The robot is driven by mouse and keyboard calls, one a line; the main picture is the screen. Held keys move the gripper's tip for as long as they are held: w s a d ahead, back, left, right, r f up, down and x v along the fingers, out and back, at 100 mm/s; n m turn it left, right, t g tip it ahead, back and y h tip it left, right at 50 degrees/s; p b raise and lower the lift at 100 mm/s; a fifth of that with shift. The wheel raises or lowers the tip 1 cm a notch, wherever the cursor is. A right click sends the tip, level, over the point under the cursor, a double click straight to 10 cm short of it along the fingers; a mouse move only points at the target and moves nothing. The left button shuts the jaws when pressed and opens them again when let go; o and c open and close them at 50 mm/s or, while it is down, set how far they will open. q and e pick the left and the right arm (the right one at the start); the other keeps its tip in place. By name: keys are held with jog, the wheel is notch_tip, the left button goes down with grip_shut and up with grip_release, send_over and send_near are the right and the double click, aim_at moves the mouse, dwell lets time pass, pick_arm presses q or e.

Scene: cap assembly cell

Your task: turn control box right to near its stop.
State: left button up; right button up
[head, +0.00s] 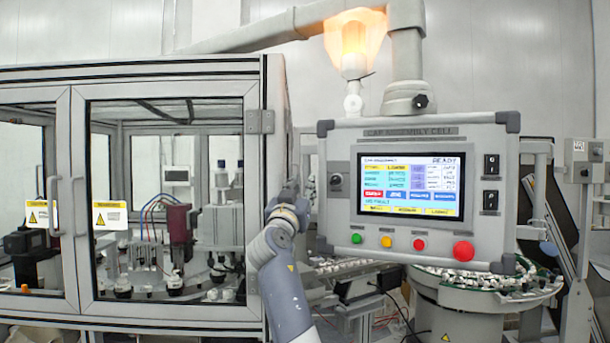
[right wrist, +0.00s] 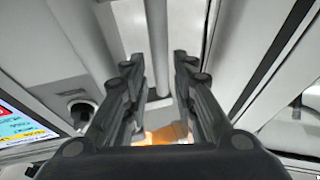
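The control box (head: 440,226) hangs from an overhead arm in the right half of the head view. Its lit screen (head: 410,185) faces me, nearly square on, and shows READY. My right gripper (head: 291,196) is just left of the box's left edge, pointing upward, with a small gap seeming to lie between them. In the right wrist view its two fingers (right wrist: 159,75) stand apart with nothing held between them. A corner of the screen (right wrist: 30,122) shows at that view's left edge. My left gripper is not in view.
A glazed machine enclosure (head: 170,88) with a door handle (head: 78,205) fills the left, close to my right arm. A bowl feeder (head: 455,300) stands below the box. The support arm (head: 405,50) and a glowing lamp (head: 354,45) are above.

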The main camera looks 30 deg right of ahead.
aim_at(306, 180)
jog(key=shift+p+x, duration=0.6)
jog(key=shift+x, duration=1)
jog(key=shift+a, duration=0.1)
grip_shut()
